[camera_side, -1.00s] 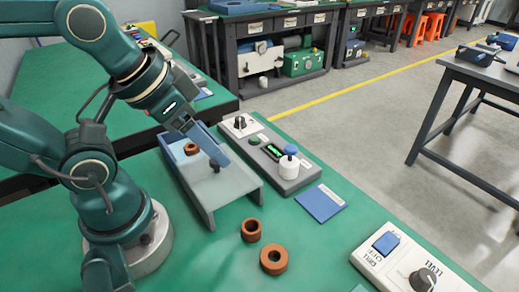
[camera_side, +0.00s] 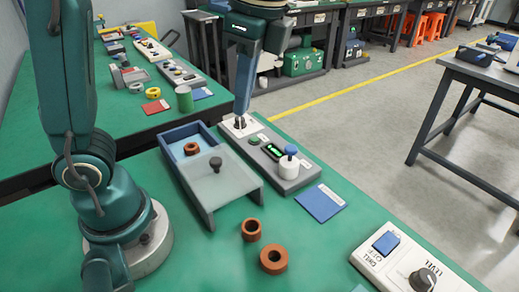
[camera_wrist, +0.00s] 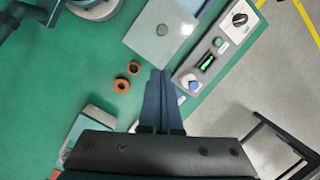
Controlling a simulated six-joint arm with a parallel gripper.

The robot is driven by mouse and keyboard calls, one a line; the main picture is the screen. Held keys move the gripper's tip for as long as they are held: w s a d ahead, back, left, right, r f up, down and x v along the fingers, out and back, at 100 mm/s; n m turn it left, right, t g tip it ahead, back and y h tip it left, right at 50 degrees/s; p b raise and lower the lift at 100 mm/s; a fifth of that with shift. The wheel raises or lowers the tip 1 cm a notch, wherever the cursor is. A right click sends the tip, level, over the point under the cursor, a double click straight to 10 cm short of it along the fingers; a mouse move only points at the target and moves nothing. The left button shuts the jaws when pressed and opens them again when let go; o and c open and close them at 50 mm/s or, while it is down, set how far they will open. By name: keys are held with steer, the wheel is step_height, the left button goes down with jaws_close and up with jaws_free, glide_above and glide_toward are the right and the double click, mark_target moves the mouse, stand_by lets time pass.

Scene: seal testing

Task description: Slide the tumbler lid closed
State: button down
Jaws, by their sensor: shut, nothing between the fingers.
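The tumbler (camera_side: 163,148) is a blue open-topped box at the middle of the green table in the side view. Its translucent grey lid (camera_side: 222,186) covers the front part, with a dark knob (camera_side: 215,164) on top. The rear part is uncovered, and a brown ring (camera_side: 191,148) lies inside. In the wrist view the lid (camera_wrist: 178,42) and its knob (camera_wrist: 162,29) show at the top. My gripper (camera_side: 240,116) is shut and empty, pointing down, apart from the lid knob. Its blue fingers (camera_wrist: 160,72) also show in the wrist view.
A grey control unit (camera_side: 292,184) with a dark rotary knob, green display and blue-topped white knob stands right of the tumbler. Two brown rings (camera_side: 251,229) (camera_side: 273,260) lie in front. A blue card (camera_side: 320,203) and a chill-level panel (camera_side: 385,262) lie to the right.

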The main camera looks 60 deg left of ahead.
step_height(320, 180, down, 3)
steer(key=w+d+m, duration=0.1)
steer(key=w+d, duration=0.1)
steer(key=g, duration=0.1)
glide_toward(224, 174)
steer(key=shift+y, duration=0.3)
steer(key=d+f, duration=0.1)
steer(key=f, duration=0.1)
steer(key=w+d+f, duration=0.1)
steer(key=f, duration=0.1)
steer(key=shift+d, duration=0.3)
steer(key=shift+s+a, duration=0.2)
steer(key=shift+a, duration=0.3)
steer(key=shift+s+a, duration=0.25)
steer(key=shift+a, duration=0.25)
steer(key=shift+s+a+f, duration=0.15)
steer(key=shift+s+a, duration=0.15)
steer(key=shift+a, duration=0.4)
steer(key=a, duration=1.5)
